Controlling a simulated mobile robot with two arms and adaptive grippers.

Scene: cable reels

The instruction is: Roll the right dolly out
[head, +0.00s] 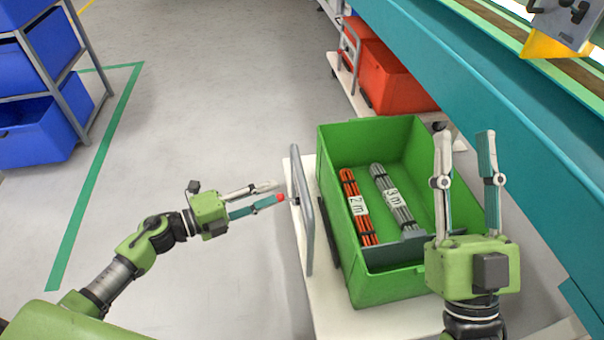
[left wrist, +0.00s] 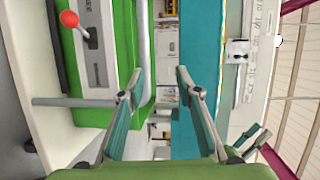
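A white dolly (head: 362,322) carries a green crate (head: 385,287) beside the teal bench. Its grey upright handle (head: 304,215) rises at its left end and also shows in the left wrist view (left wrist: 75,102). My left gripper (head: 281,193) is just left of the handle, its fingers apart with nothing between them. In the left wrist view its fingertips (left wrist: 158,74) are well apart. A small red ball knob (left wrist: 69,19) shows there. My right gripper (head: 465,135) is open and empty at the crate's right side, hiding part of it. A second dolly with red crates (head: 392,78) stands farther back.
The crate holds an orange bundle (head: 358,205) labelled 2 m and a grey bundle (head: 395,195) labelled 3 m. The teal bench (head: 470,95) runs along the right. Blue bins (head: 35,130) stand on a rack at left. The grey floor (head: 215,80) between is clear.

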